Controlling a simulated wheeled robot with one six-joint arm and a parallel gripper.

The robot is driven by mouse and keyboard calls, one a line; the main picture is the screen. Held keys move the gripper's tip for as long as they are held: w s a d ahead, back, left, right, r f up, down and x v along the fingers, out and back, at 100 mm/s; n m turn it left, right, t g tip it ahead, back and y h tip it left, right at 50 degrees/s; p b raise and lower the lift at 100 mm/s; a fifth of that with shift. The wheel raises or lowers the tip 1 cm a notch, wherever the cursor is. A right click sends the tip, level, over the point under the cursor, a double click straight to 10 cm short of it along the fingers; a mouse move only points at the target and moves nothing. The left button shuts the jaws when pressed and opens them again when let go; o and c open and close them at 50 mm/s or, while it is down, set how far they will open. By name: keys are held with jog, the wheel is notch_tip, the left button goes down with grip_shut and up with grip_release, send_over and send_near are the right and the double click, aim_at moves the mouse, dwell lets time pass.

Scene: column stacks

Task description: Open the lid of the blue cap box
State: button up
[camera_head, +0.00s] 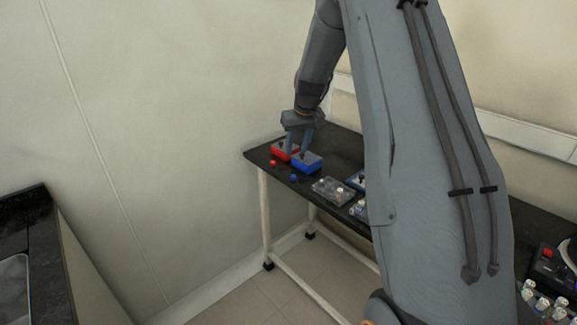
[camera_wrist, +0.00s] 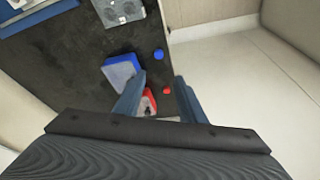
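The blue cap box (camera_head: 307,166) sits near the left end of the black table, with a greyish top; whether its lid is shut is hard to tell. In the wrist view the blue box (camera_wrist: 121,72) lies to the left of my left-hand finger, which hides part of it. My gripper (camera_head: 296,153) points down over the two boxes, with its fingers apart. In the wrist view my gripper (camera_wrist: 160,77) is open, with nothing held between its fingers. The red box (camera_wrist: 149,100) shows between the fingers, partly hidden.
The red box (camera_head: 280,152) stands beside the blue one. A small blue cap (camera_head: 293,177) and a small red cap (camera_head: 273,162) lie near the table's front edge. The wall is close behind the table.

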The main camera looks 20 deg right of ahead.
jog(key=s+a+b, duration=0.2)
jog(key=s+a, duration=0.4)
jog(key=s, duration=0.2)
jog(key=shift+a+f+g, duration=0.2)
jog(key=shift+f+g, duration=0.1)
jog(key=shift+g, duration=0.1)
